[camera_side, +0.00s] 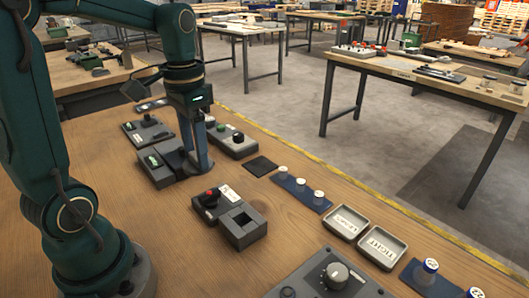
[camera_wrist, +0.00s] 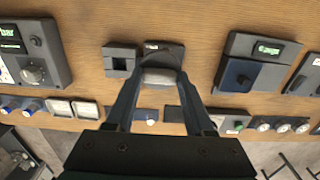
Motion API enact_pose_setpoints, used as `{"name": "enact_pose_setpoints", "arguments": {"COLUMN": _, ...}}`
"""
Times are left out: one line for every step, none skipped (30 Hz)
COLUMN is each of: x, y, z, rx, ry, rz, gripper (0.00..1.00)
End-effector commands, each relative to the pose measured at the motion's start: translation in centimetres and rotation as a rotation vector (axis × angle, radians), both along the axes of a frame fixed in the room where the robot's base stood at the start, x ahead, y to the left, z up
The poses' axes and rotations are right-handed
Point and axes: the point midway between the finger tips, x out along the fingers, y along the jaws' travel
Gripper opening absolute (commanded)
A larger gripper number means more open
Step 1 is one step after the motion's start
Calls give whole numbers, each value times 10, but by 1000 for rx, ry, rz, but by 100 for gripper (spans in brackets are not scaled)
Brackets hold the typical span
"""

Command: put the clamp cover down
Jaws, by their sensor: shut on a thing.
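My gripper (camera_side: 197,158) stands upright above the bench in the side view, beside a dark box with a green display (camera_side: 155,168). In the wrist view the two fingers of my gripper (camera_wrist: 160,84) are closed in on a dark, curved piece with a light grey edge, the clamp cover (camera_wrist: 160,76).
A box with a green knob (camera_side: 233,142), a black pad (camera_side: 261,166) and a blue strip with white-capped jars (camera_side: 301,190) stand along the far side. Two labelled trays (camera_side: 349,221) and a large dial box (camera_side: 330,278) are at right. The bench in the left foreground is clear.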

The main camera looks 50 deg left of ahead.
Motion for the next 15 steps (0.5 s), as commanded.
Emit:
{"name": "enact_pose_setpoints", "arguments": {"x": -2, "y": 7, "z": 4, "rx": 1, "ry": -3, "rz": 6, "gripper": 0}}
{"name": "enact_pose_setpoints", "arguments": {"x": -3, "y": 10, "z": 6, "rx": 1, "ry": -3, "rz": 5, "gripper": 0}}
{"name": "enact_pose_setpoints", "arguments": {"x": -5, "y": 13, "z": 8, "rx": 1, "ry": -1, "rz": 5, "gripper": 0}}
{"name": "enact_pose_setpoints", "arguments": {"x": -6, "y": 15, "z": 10, "rx": 0, "ry": -1, "rz": 3, "gripper": 0}}
{"name": "enact_pose_setpoints", "arguments": {"x": -7, "y": 17, "z": 11, "rx": 1, "ry": -1, "rz": 3, "gripper": 0}}
{"name": "enact_pose_setpoints", "arguments": {"x": -7, "y": 18, "z": 12, "rx": 1, "ry": -1, "rz": -1, "gripper": 0}}
{"name": "enact_pose_setpoints", "arguments": {"x": -8, "y": 18, "z": 13, "rx": 0, "ry": 0, "rz": -8, "gripper": 0}}
{"name": "enact_pose_setpoints", "arguments": {"x": -7, "y": 17, "z": 13, "rx": -1, "ry": 1, "rz": -17, "gripper": 0}}
{"name": "enact_pose_setpoints", "arguments": {"x": -6, "y": 15, "z": 13, "rx": -3, "ry": 5, "rz": -35, "gripper": 0}}
{"name": "enact_pose_setpoints", "arguments": {"x": -5, "y": 12, "z": 13, "rx": -4, "ry": 6, "rz": -53, "gripper": 0}}
{"name": "enact_pose_setpoints", "arguments": {"x": -2, "y": 8, "z": 13, "rx": -4, "ry": 7, "rz": -75, "gripper": 0}}
{"name": "enact_pose_setpoints", "arguments": {"x": 2, "y": 3, "z": 14, "rx": -3, "ry": 6, "rz": -101, "gripper": 0}}
{"name": "enact_pose_setpoints", "arguments": {"x": 6, "y": -2, "z": 14, "rx": -3, "ry": 6, "rz": -118, "gripper": 0}}
{"name": "enact_pose_setpoints", "arguments": {"x": 10, "y": -8, "z": 15, "rx": -3, "ry": 6, "rz": -132, "gripper": 0}}
{"name": "enact_pose_setpoints", "arguments": {"x": 15, "y": -15, "z": 16, "rx": -3, "ry": 6, "rz": -143, "gripper": 0}}
